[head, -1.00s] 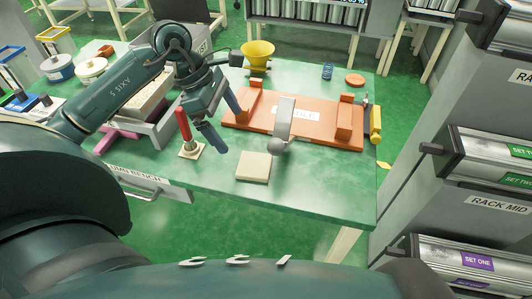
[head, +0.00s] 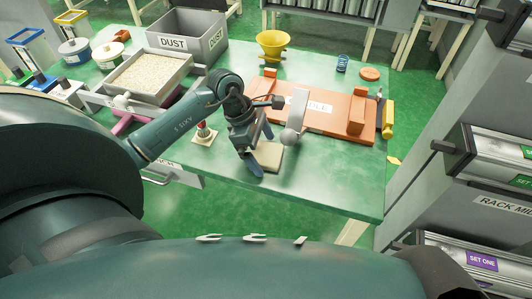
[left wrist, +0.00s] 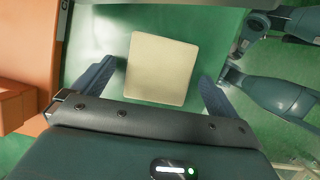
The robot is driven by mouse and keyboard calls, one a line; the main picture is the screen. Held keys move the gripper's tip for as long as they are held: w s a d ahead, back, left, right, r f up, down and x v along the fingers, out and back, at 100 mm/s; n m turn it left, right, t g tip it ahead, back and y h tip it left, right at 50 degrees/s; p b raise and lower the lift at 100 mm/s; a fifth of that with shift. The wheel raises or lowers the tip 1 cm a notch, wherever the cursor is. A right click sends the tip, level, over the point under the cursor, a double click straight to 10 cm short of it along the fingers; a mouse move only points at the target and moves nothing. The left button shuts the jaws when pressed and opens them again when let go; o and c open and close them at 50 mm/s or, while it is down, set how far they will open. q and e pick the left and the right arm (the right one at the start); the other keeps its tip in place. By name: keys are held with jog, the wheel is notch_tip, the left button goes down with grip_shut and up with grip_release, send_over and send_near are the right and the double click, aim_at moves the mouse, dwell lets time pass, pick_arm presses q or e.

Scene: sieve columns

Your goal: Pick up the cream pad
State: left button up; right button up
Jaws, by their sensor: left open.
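The cream pad (head: 270,160) lies flat on the green bench near its front edge. My left gripper (head: 260,150) is over the pad, pointing down, and partly hides it. In the left wrist view the square pad (left wrist: 162,70) shows whole between the two spread fingers (left wrist: 153,88). The left gripper is open and holds nothing. I cannot tell how high the fingertips are above the bench. My right gripper is not in view.
An orange fixture (head: 330,117) with a grey ball-ended lever (head: 295,122) stands just right of the gripper. A red-handled tool on a small base (head: 203,133) stands to the left. A yellow funnel (head: 273,45) is behind. The bench's front right is clear.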

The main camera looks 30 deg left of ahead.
pick_arm(q)
jog(key=c, duration=1.1)
jog(key=shift+o, duration=0.2)
